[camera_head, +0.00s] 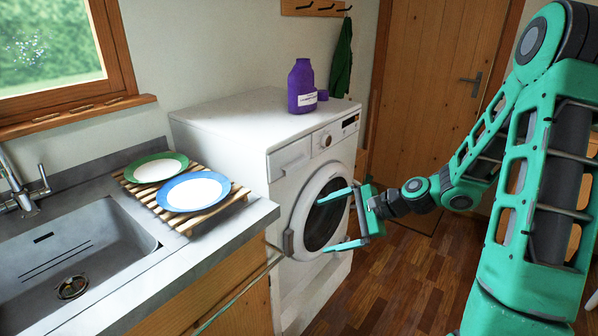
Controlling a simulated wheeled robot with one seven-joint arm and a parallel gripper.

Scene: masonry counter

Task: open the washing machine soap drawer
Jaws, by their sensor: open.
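The white washing machine (225,120) stands against the wall, right of the sink counter. Its soap drawer (289,158) is at the top left of the front panel and looks flush with it, so closed. The round door (327,212) is below, with a handle at its left side. My gripper (332,222) is open and empty, with its two fingers spread one above the other in front of the round door. It is below and to the right of the soap drawer. I cannot tell whether the fingers touch the door.
A purple bottle (301,87) and its cap stand on top of the machine. Two plates lie on a wooden rack (188,222) on the counter (262,212) beside the sink (75,262). The wooden floor (390,270) in front of the machine looks clear.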

